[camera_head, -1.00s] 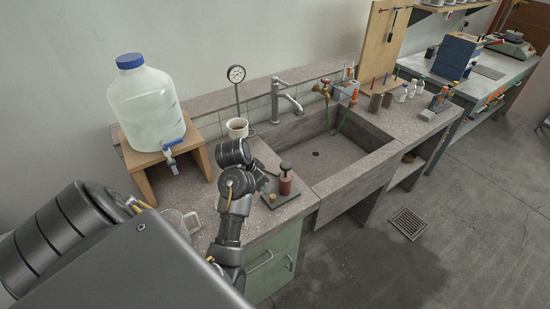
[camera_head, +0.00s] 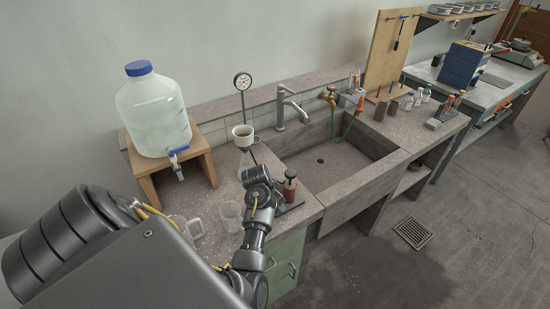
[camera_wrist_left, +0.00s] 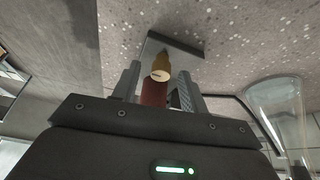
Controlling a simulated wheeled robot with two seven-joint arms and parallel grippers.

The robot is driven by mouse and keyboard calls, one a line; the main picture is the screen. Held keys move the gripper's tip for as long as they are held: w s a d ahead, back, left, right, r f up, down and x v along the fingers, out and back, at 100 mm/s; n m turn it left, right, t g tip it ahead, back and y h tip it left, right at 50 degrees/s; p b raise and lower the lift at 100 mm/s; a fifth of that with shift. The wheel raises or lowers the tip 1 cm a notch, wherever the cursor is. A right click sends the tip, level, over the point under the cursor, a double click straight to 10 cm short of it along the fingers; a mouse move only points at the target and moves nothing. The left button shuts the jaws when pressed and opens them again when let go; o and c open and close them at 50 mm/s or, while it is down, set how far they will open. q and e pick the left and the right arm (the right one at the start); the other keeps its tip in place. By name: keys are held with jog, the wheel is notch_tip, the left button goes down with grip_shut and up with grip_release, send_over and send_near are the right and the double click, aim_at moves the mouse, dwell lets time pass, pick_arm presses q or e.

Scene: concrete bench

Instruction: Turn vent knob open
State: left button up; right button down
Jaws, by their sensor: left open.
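A small red cylinder with a black top (camera_head: 290,187) stands upright on a dark base plate at the front of the counter, left of the sink. In the left wrist view a brass-coloured knob (camera_wrist_left: 161,68) shows in front of a red body (camera_wrist_left: 154,93), with a grey plate behind. I take this knob for the vent knob; the head view does not show it clearly. My left gripper (camera_wrist_left: 157,88) is open, its fingers on either side of the knob and red body. I cannot tell whether they touch. In the head view my left wrist is just left of the red cylinder.
A glass beaker (camera_head: 230,217) stands left of my wrist; a flask with a white funnel (camera_head: 243,135) and a gauge (camera_head: 242,82) are behind it. A large water jug (camera_head: 153,110) sits on a wooden stand (camera_head: 147,187). The sink (camera_head: 322,160) is empty.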

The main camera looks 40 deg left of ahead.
pick_arm(q)
grip_shut()
jog(key=shift+r+n+p, duration=0.25)
jog(key=shift+n+p, duration=0.35)
jog(key=shift+p, duration=0.4)
jog(key=n+y+p, duration=0.2)
jog(key=n+p, duration=0.2)
jog(key=p, duration=0.1)
jog(key=shift+d, duration=0.2)
jog(key=shift+n+g+p, duration=0.3)
jog(key=shift+n+p, duration=0.05)
jog(key=shift+n, duration=0.15)
jog(key=shift+w+f+n+y+p, duration=0.15)
jog(key=shift+n+y+p, duration=0.2)
jog(key=shift+n+y, duration=0.4)
jog(key=shift+d+n+g, duration=0.1)
jog(key=shift+n+g, duration=0.2)
jog(key=shift+n, duration=0.75)
jog(key=n+g+y, duration=0.1)
jog(key=n, duration=0.2)
jog(key=shift+w+d+n, duration=0.1)
jog(key=shift+w+n, duration=0.05)
jog(key=shift+n, duration=0.15)
jog(key=shift+w+n+g+y, duration=0.1)
jog(key=shift+n+g+y, duration=0.35)
jog(key=shift+n, duration=1.05)
pick_arm(e)
notch_tip(320, 180, up, 9)
jog(key=shift+w+f, duration=0.2)
jog(key=shift+w, duration=0.15)
